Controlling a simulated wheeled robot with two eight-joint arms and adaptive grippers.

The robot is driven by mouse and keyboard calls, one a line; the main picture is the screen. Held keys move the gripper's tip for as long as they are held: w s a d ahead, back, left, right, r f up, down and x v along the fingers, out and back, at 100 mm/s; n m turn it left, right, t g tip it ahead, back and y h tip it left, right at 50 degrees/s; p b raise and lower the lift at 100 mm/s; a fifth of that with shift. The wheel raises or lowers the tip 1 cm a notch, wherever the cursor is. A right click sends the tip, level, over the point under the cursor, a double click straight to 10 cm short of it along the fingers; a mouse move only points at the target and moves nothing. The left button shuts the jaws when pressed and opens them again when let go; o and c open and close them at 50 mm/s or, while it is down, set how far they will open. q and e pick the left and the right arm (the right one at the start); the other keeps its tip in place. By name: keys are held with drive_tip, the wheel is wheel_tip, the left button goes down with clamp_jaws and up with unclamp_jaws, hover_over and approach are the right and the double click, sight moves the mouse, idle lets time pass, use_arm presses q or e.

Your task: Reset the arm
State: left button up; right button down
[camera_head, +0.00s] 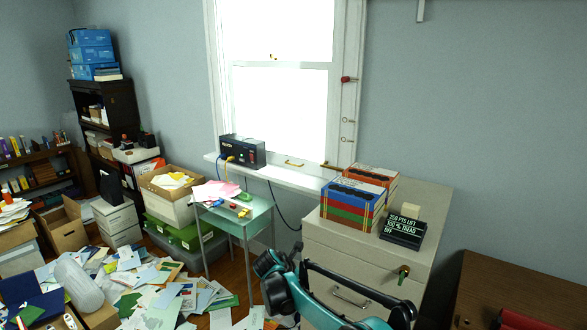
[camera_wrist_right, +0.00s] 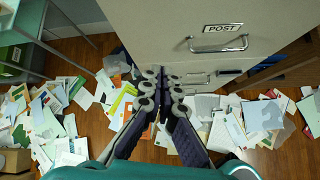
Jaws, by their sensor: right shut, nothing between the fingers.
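My right gripper (camera_wrist_right: 160,75) is shut and empty in the right wrist view. Its fingers point toward the lower front of a pale filing cabinet (camera_wrist_right: 150,30), above the paper-strewn floor. I cannot tell whether the fingertips touch the cabinet. In the head view, part of my teal arm (camera_head: 285,290) stands in front of the cabinet (camera_head: 425,262), and the gripper's fingers are not visible there. My left gripper is in neither view.
The cabinet bears boxes (camera_head: 352,205) and a black sign (camera_head: 403,230). Its drawer handle (camera_head: 350,297) and a green-and-brass piece (camera_head: 403,272) stick out. A glass side table (camera_head: 240,218) stands left. Papers (camera_head: 150,285) cover the floor. A brown wooden surface (camera_head: 520,290) is at right.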

drive_tip(key=s+d+r+m+y, duration=0.1)
drive_tip(key=s+d+r+m, duration=0.5)
drive_tip(key=s, duration=0.4)
drive_tip(key=s+d+r+m+y, duration=0.2)
drive_tip(key=s+d+r+m, duration=0.4)
drive_tip(key=s, duration=0.4)
drive_tip(key=s+d+f+m+y, duration=0.1)
drive_tip(key=s+f+m, duration=0.1)
drive_tip(key=s+m, duration=0.5)
drive_tip(key=s+d+f+m, duration=0.2)
drive_tip(key=s+m, duration=0.4)
drive_tip(key=s, duration=0.8)
drive_tip(key=shift+f+m+y, duration=0.4)
drive_tip(key=shift+f, duration=0.4)
